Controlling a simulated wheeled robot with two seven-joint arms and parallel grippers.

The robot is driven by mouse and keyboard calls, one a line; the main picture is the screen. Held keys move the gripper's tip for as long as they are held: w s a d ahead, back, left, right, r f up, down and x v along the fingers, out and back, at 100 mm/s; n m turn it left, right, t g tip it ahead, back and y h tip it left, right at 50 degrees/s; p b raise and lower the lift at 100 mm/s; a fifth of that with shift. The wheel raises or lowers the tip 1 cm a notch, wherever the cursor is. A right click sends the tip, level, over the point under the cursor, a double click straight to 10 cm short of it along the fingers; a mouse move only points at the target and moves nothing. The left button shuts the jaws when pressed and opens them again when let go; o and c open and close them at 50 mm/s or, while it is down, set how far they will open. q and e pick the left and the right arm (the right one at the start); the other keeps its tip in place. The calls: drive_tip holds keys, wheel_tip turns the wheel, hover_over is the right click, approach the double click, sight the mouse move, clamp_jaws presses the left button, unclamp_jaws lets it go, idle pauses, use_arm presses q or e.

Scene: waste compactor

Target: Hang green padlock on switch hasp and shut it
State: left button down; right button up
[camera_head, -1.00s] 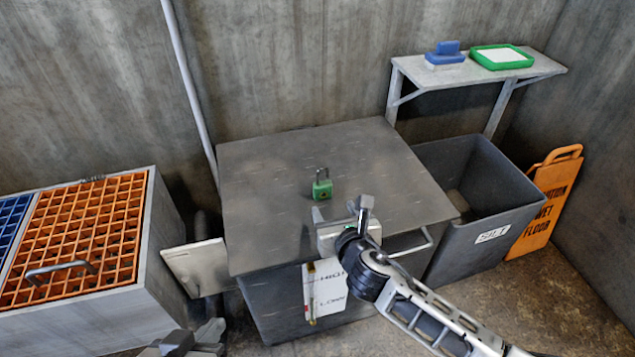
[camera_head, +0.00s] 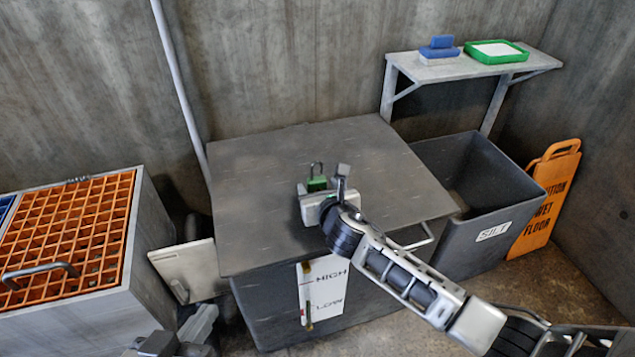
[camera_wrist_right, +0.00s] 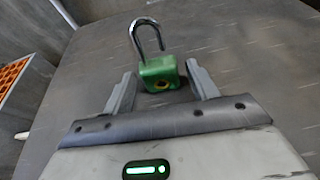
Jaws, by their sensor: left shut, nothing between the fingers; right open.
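The green padlock (camera_head: 317,183) stands upright on the grey lid (camera_head: 250,220) of the bin. In the right wrist view the padlock (camera_wrist_right: 160,72) shows its shackle raised, with one leg appearing free of the body. My right gripper (camera_head: 322,182) is open, and in the wrist view its fingers (camera_wrist_right: 160,85) are on either side of the padlock's lower body, with small gaps. My left gripper (camera_head: 165,343) is shut and empty at the bottom edge, far from the padlock. I cannot make out a switch hasp in these views.
A grey bin marked SILT (camera_head: 478,210) stands right of the lid. A wall shelf (camera_head: 465,72) holds a blue-and-white block (camera_head: 439,50) and a green tray (camera_head: 497,51). An orange grate (camera_head: 70,230) is at left. An orange floor sign (camera_head: 545,200) leans at right.

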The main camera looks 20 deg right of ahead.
drive_tip(key=c, duration=0.8)
drive_tip(key=shift+r+p, duration=2.55)
drive_tip(key=shift+p, duration=0.45)
